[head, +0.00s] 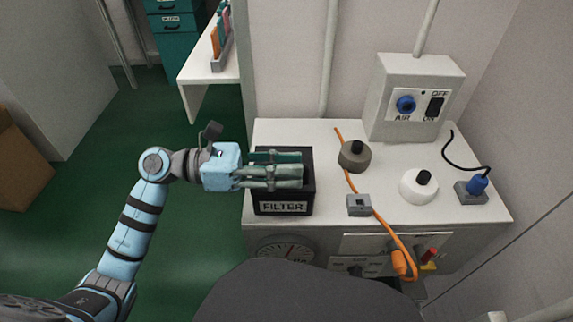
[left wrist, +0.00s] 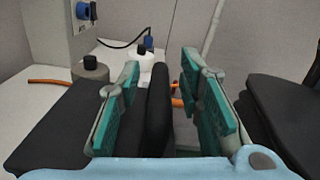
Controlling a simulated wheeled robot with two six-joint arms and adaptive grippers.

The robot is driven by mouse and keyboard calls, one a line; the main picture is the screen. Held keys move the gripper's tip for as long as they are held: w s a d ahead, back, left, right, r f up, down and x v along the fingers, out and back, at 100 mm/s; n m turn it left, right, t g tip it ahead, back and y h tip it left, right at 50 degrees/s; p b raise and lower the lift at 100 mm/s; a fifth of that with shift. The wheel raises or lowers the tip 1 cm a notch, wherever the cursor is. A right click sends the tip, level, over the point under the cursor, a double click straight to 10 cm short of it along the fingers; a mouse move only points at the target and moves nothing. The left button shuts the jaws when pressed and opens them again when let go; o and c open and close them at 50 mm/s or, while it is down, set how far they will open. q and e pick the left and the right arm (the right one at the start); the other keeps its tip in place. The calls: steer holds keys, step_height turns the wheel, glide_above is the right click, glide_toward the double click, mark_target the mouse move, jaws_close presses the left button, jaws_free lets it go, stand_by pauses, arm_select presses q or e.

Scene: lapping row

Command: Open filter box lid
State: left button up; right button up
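The black filter box (head: 284,208), with a white FILTER label on its front, stands at the left end of the white bench top. My left gripper (head: 290,175) comes in from the left and lies over the box top, hiding much of the lid. In the left wrist view the two teal finger pads of my left gripper (left wrist: 165,105) are apart. An upright black bar (left wrist: 158,105) stands between them, nearer the left finger; contact cannot be told. A flat black surface (left wrist: 58,125) lies left of the fingers. The lid looks down, though it is partly covered. My right gripper is out of view.
A grey knobbed weight (head: 354,157) and a white one (head: 418,187) stand right of the box. A grey AIR switch box (head: 415,98) stands at the back. A small grey block (head: 359,205) sits near the front edge.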

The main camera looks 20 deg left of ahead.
arm_select(q)
steer(key=shift+c, duration=0.4)
jaws_close()
steer(key=shift+r, duration=0.1)
